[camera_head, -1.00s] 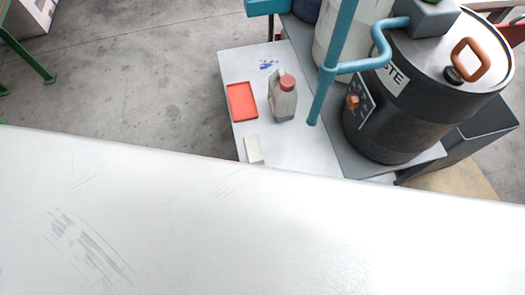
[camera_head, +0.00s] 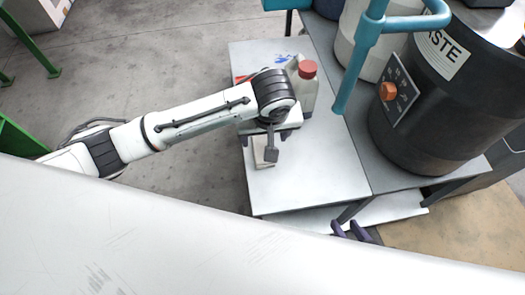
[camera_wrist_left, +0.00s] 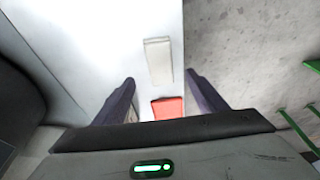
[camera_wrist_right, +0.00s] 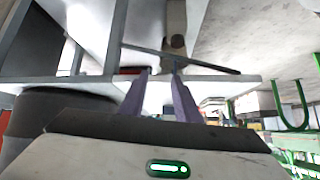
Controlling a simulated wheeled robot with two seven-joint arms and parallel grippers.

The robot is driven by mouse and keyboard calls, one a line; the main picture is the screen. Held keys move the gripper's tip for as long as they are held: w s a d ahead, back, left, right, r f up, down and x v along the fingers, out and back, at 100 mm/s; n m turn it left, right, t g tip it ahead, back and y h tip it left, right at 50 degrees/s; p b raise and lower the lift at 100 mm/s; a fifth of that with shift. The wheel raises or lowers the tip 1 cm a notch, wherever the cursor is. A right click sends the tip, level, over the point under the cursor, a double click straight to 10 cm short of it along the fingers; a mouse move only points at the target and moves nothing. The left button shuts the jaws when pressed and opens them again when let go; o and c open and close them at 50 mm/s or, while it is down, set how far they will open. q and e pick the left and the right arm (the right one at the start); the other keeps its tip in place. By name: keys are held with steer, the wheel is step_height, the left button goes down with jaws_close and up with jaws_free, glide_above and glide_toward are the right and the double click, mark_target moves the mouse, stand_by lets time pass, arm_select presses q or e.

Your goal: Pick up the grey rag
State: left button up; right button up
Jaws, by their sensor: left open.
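The grey rag (camera_head: 258,150) is a pale, flat, folded strip on the light table. In the head view my left gripper (camera_head: 265,146) is over it and partly hides it. In the left wrist view the rag (camera_wrist_left: 158,60) lies just beyond the fingertips, roughly between their lines. My left gripper (camera_wrist_left: 160,78) is open with nothing between its fingers. My right gripper (camera_head: 350,231) shows only as dark fingertips past the edge of the white surface in front. In the right wrist view its fingers (camera_wrist_right: 161,76) stand apart, with no object held.
A red tray (camera_wrist_left: 168,108) lies near the rag, mostly hidden in the head view. A blue pipe (camera_head: 357,62) and a dark waste drum (camera_head: 425,135) stand to the right. The table's front right is bare.

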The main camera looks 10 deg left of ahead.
mark_target(263, 147)
arm_select(q)
steer(key=b+x, duration=0.1)
steer(key=x, duration=0.3)
steer(key=b+x, duration=0.1)
steer(key=x, duration=0.2)
steer(key=shift+s+f+b, duration=0.1)
steer(key=shift+f+b, duration=0.25)
steer(key=shift+a+f, duration=0.1)
steer(key=shift+f, duration=0.2)
steer(key=c, duration=1.1)
arm_select(e)
steer(key=shift+a+f+m, duration=0.3)
steer(key=shift+f, duration=0.2)
arm_select(q)
steer(key=shift+c, duration=0.2)
step_height(263, 147, up, 10)
steer(key=p, duration=0.3)
arm_select(e)
steer(key=shift+d+r, duration=0.3)
steer(key=shift+r, duration=0.2)
